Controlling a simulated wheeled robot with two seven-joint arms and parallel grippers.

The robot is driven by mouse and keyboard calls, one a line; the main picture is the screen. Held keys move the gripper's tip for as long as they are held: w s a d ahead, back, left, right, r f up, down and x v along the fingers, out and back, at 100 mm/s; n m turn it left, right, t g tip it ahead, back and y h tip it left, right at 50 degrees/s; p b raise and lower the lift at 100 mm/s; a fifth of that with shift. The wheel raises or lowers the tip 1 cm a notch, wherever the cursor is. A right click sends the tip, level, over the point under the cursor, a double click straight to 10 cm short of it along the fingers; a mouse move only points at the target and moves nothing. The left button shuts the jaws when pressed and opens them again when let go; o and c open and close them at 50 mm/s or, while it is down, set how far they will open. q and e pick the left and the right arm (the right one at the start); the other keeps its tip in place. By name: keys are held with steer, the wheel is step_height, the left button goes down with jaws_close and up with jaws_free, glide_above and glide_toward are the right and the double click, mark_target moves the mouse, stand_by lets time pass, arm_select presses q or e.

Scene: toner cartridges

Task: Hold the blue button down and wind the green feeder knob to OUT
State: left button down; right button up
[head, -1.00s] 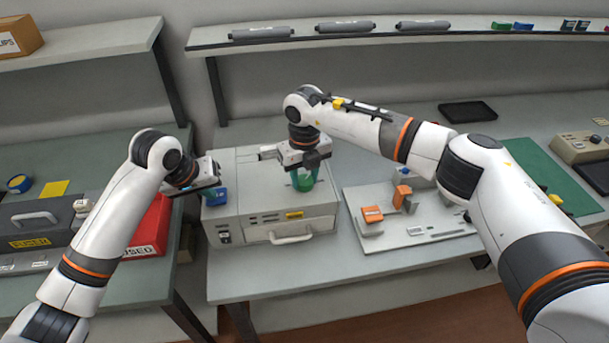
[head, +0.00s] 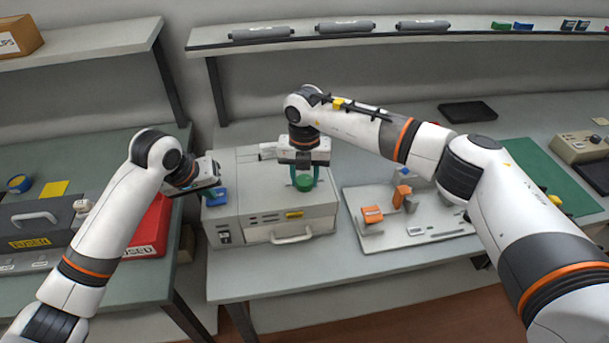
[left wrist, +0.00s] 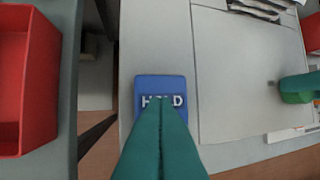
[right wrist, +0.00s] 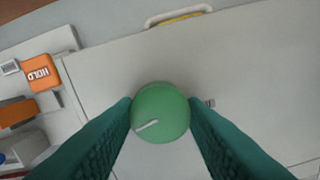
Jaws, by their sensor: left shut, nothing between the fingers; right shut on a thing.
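The blue button (left wrist: 160,92), marked HOLD, sits at the left end of the grey machine (head: 230,170); it also shows in the head view (head: 216,198). My left gripper (left wrist: 162,108) is shut and empty, its fingertips over the button and hiding its lower part. Whether the button is pressed down I cannot tell. The green feeder knob (right wrist: 160,112) is round with a pale pointer line; it stands on the machine's top. My right gripper (head: 304,180) points down from above with its fingers on both sides of the knob, shut on it. No OUT mark is readable.
A white plate (head: 400,238) with orange blocks (head: 372,214) lies right of the machine. A red bin (head: 150,228) stands to the left, across a gap between the tables. Grey cylinders (head: 345,26) lie on the shelf behind. A black tray (head: 467,112) lies at the back right.

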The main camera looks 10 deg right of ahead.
arm_select(q)
steer(key=shift+f, duration=0.1)
arm_select(e)
steer(key=o, duration=1)
step_height(320, 180, up, 12)
arm_select(q)
step_height(320, 180, up, 9)
steer(key=p, duration=1.2)
arm_select(e)
step_height(320, 180, up, 12)
glide_above(305, 180)
steer(key=shift+w+f, duration=0.1)
